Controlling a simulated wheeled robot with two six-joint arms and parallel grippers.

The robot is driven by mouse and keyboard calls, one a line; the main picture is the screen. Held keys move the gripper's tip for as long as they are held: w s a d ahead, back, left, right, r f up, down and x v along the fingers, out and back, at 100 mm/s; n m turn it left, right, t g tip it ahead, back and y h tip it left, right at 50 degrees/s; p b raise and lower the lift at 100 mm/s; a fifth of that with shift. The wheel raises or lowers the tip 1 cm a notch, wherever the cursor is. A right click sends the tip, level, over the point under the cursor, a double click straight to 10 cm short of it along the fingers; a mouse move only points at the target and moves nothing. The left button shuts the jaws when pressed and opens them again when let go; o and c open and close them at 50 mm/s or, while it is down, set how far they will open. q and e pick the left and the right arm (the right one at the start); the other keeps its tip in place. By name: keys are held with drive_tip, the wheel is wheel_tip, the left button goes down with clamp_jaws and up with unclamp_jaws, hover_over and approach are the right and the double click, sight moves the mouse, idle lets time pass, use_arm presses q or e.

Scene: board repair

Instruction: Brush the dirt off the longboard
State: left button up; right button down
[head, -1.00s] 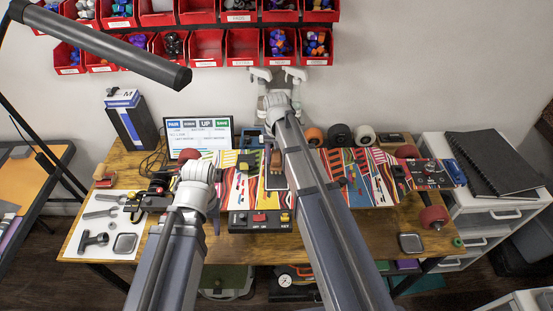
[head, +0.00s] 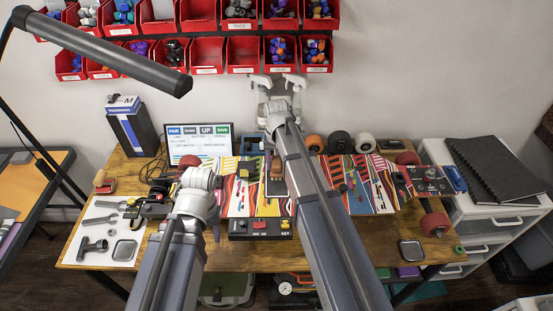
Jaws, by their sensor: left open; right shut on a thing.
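The longboard (head: 362,194) lies across the bench, its bright striped deck facing up, with red wheels at its ends. My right arm crosses over its middle. No dirt can be told apart from the deck pattern.
A black control box (head: 260,227) with buttons stands at the bench's front. A white mat (head: 84,255) with tools lies at the left. A screen (head: 199,143) and loose wheels (head: 340,141) stand behind the board. Red bins (head: 207,55) hang on the wall. A lamp (head: 100,50) overhangs the upper left.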

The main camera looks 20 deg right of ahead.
drive_tip(key=shift+s+a, duration=0.15)
drive_tip(key=shift+s, duration=0.4)
drive_tip(key=shift+s+a+r, duration=0.1)
drive_tip(key=shift+s+a, duration=0.15)
drive_tip(key=shift+s, duration=0.65)
drive_tip(key=shift+s+a, duration=0.25)
drive_tip(key=shift+s, duration=0.65)
drive_tip(key=shift+s+a, duration=0.25)
drive_tip(key=shift+s, duration=0.7)
drive_tip(key=shift+s+a, duration=0.25)
drive_tip(key=shift+s, duration=0.65)
drive_tip(key=shift+w, duration=0.15)
